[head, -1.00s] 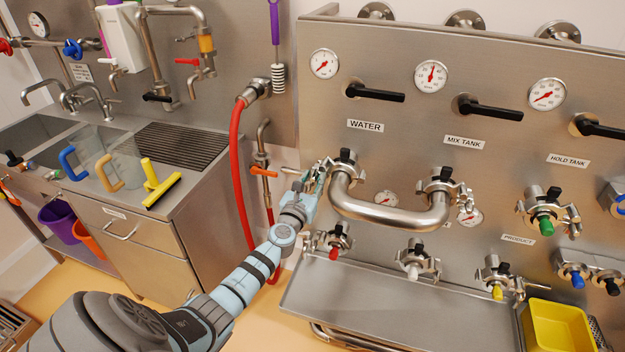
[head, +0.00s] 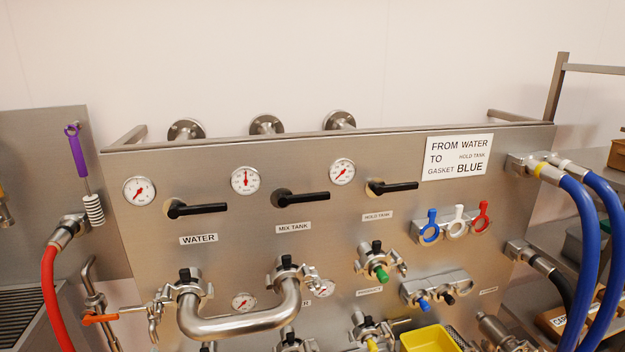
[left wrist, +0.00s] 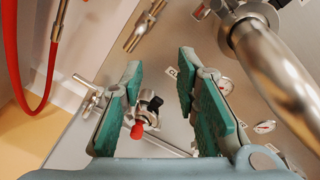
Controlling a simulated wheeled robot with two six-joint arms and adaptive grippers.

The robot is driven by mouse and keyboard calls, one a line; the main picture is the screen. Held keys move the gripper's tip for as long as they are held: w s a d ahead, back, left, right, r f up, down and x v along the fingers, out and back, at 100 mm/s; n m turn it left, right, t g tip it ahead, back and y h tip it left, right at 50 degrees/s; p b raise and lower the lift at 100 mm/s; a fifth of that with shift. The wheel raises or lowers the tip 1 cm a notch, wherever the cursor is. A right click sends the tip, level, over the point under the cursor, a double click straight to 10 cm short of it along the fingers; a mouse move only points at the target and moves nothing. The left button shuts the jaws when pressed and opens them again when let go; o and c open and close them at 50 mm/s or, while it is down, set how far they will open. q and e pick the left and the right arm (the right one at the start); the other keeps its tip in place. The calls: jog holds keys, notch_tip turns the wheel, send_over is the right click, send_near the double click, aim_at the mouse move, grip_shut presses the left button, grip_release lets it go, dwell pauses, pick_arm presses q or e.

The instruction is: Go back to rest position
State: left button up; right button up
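My left gripper (left wrist: 160,100) shows in the left wrist view, with its two green-padded fingers spread apart and nothing held between them. A red-capped port (left wrist: 137,130) lies beyond the gap between the fingers, on the panel. The U-shaped steel pipe (left wrist: 280,80) is up and to the right of the fingers, apart from them. In the head view the U-shaped pipe (head: 240,325) spans the ports under the WATER and MIX TANK labels. Neither gripper can be made out in the head view. My right gripper is in no view.
The steel panel (head: 330,240) carries gauges, black-handled valves and a sign (head: 457,157) reading FROM WATER TO HOLD TANK, GASKET BLUE. Blue, white and red gaskets (head: 457,222) hang below it. A red hose (head: 52,300) is at left, blue hoses (head: 580,240) at right. A yellow bin (head: 428,338) is below.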

pick_arm(q)
jog(key=s+d+f+n+g+h+b, duration=0.1)
jog(key=s+f+n+g, duration=0.1)
jog(key=s+f+n, duration=0.45)
jog(key=s+d+f+n+g, duration=0.1)
jog(key=s+f+n+g, duration=0.25)
jog(key=f, duration=0.65)
jog(key=s+d+f+n+g+h+b, duration=0.1)
jog(key=s+f+n+g, duration=0.1)
jog(key=s+f+n, duration=0.55)
jog(key=s+d+f+n+g+h, duration=0.1)
jog(key=s+d+f+n+g, duration=0.1)
jog(key=s+f, duration=0.3)
jog(key=s+d+f+n+g+h+b, duration=0.1)
jog(key=s+d+f, duration=0.4)
jog(key=s, duration=0.7)
jog(key=s+d+f+n+g+b, duration=0.1)
jog(key=s+d+f+n+g, duration=0.2)
jog(key=s, duration=0.6)
notch_tip(320, 180, down, 3)
jog(key=shift+s+d+r+h, duration=0.1)
jog(key=shift+s+d+h, duration=0.25)
jog(key=shift+d, duration=0.4)
jog(key=shift+w+n, duration=0.15)
jog(key=shift+n, duration=0.1)
